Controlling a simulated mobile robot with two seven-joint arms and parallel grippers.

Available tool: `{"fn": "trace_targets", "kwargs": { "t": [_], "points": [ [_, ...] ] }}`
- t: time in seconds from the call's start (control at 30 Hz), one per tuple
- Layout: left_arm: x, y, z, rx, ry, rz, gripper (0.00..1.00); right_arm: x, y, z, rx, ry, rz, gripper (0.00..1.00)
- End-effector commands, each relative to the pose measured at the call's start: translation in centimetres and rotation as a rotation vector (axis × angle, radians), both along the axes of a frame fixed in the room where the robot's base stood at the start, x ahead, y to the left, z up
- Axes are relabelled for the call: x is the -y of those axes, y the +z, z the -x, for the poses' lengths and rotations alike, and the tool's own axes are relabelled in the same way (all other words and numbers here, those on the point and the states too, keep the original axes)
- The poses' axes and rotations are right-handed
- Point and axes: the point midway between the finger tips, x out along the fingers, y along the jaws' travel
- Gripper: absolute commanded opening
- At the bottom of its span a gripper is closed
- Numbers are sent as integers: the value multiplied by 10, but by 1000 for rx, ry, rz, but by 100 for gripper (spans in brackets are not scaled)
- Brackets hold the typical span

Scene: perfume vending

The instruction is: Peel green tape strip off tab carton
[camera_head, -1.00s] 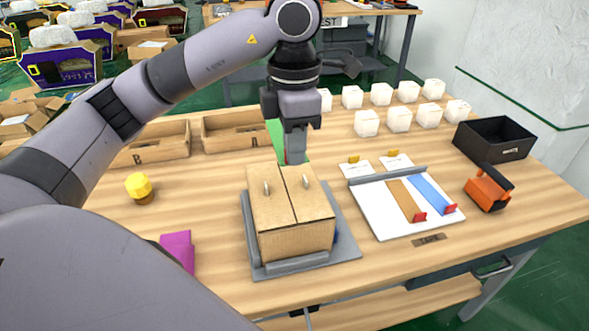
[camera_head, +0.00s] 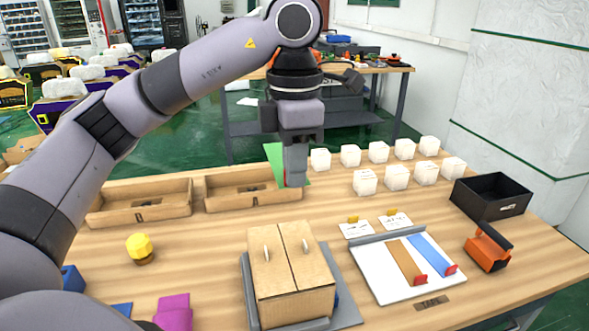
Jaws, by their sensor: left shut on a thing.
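A brown cardboard carton (camera_head: 293,290) with a centre seam and two small pale tabs on top sits on a grey holder plate (camera_head: 346,311). My left gripper (camera_head: 295,181) is beyond the carton, pointing down, shut on a green tape strip (camera_head: 274,156). The strip stands up beside and behind the fingers, partly hidden by them. The strip appears apart from the carton, with bare table between them in the picture. No green shows on the carton's visible faces. My right gripper is not in view.
A white board (camera_head: 381,272) with a brown strip (camera_head: 406,262) and a blue strip (camera_head: 432,256) lies right of the carton. Wooden trays (camera_head: 147,212) stand at the back left. Several white cubes (camera_head: 364,182), a black box (camera_head: 491,197) and an orange tape dispenser (camera_head: 487,249) are right.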

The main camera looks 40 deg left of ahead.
Motion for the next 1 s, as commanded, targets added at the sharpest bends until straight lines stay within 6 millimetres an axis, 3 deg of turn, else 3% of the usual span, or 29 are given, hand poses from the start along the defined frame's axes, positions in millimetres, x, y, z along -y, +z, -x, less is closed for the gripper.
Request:
{"fn": "trace_targets", "kwargs": {
  "t": [1.0],
  "points": [
    [0,33,0,0,-1,0,0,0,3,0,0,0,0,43]
  ]
}}
